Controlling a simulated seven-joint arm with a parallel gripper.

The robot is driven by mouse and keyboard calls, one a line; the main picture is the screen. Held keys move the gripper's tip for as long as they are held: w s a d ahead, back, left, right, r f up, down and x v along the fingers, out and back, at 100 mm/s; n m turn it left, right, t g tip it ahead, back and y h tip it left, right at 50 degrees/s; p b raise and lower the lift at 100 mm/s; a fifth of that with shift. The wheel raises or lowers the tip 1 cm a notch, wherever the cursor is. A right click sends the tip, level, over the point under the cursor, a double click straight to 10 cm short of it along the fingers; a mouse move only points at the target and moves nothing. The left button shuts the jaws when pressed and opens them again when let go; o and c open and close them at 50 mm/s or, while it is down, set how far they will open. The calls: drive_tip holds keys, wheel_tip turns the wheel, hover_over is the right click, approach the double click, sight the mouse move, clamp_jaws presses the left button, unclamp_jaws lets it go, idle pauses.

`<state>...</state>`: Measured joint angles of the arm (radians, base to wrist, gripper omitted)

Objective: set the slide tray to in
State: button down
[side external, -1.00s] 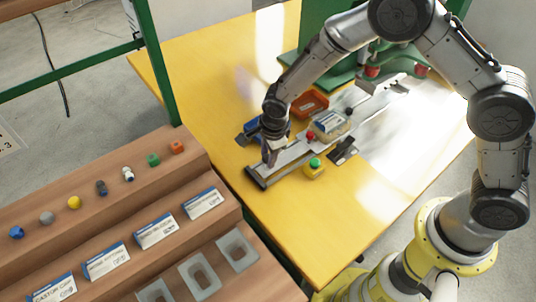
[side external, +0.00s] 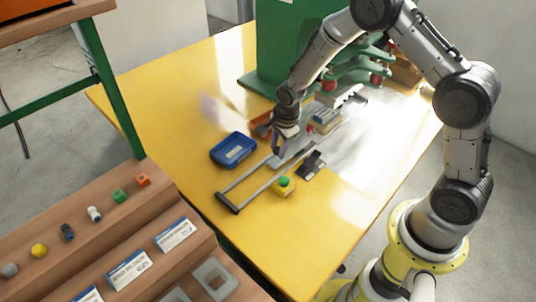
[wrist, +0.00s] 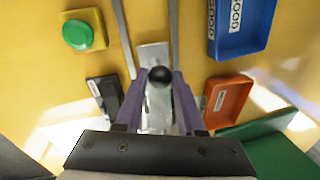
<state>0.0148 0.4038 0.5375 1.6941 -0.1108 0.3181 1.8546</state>
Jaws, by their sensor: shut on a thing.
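The slide tray (side external: 297,151) is a silver plate between two long grey rails (side external: 257,184). It also shows in the wrist view (wrist: 153,52). Its black ball knob (wrist: 160,75) sits between the purple fingers of my gripper (wrist: 160,82), which is shut on it. In the side view my gripper (side external: 280,150) is low over the rails, on the machine side of their dark end bar (side external: 228,203). The near stretch of the rails is bare. My fingers and wrist hide part of the tray, and the knob is hidden in the side view.
A blue bin (side external: 233,149) and an orange bin (wrist: 228,101) lie left of the rails in the side view. A yellow box with a green button (side external: 284,183) and a black labelled piece (side external: 312,164) lie right. The green machine (side external: 283,50) stands behind.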

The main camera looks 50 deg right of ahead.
drive_tip(key=shift+d+r, duration=0.1)
drive_tip(key=shift+d, duration=0.4)
drive_tip(key=c, duration=0.5)
unclamp_jaws()
drive_tip(key=s+r, duration=0.1)
drive_tip(key=r, duration=0.8)
drive_tip(key=s+r, duration=0.1)
drive_tip(key=r, duration=0.3)
drive_tip(key=shift+s+a+r, duration=0.25)
drive_tip(key=shift+s+a, duration=0.05)
